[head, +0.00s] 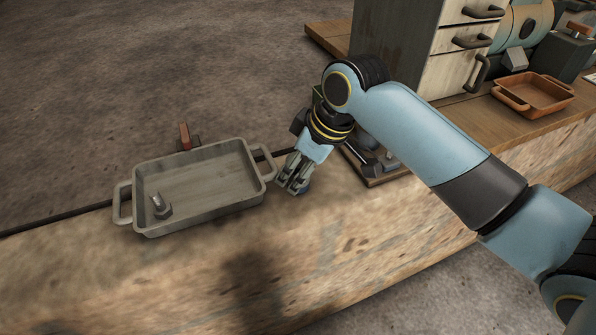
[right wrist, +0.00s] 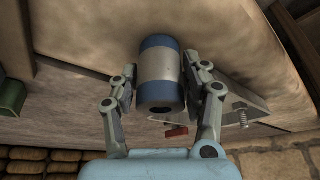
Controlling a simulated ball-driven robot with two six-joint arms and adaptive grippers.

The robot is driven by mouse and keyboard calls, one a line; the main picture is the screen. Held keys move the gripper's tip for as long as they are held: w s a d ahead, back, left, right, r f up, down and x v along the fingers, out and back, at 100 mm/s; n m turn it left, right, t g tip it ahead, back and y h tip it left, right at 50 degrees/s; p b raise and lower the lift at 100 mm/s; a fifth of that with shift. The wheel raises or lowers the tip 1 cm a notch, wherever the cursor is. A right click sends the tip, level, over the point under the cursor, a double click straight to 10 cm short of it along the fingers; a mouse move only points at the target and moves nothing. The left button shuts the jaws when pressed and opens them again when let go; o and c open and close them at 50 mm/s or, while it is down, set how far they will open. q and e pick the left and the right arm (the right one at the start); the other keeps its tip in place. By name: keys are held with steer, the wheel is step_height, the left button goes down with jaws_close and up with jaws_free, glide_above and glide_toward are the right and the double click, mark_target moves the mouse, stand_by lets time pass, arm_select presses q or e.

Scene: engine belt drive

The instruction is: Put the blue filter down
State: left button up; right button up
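The blue filter (right wrist: 161,72) is a cylinder with blue bands at its ends and a pale middle. It sits between the two fingers of my right gripper (right wrist: 160,80), which look closed against its sides. In the head view my right gripper (head: 293,178) points down at the bench, just right of the grey tray. There the fingers hide most of the filter. I cannot tell whether the filter touches the bench. My left gripper is not in view.
The grey tray (head: 201,160) has two handles and holds a bolt (head: 161,206). A red part (head: 184,135) stands behind it. A drawer cabinet (head: 457,55) and an orange tray (head: 535,94) stand at the right. The bench front (head: 330,240) is clear.

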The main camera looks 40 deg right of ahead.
jaws_close()
steer(key=shift+r, duration=0.1)
steer(key=shift+r, duration=0.25)
step_height(320, 180, up, 4)
steer(key=shift+f+p, duration=0.25)
steer(key=shift+p, duration=0.4)
steer(key=s+d+r+p, duration=0.3)
steer(key=s+d+r, duration=0.4)
steer(key=s+d, duration=0.1)
steer(key=shift+d, duration=0.15)
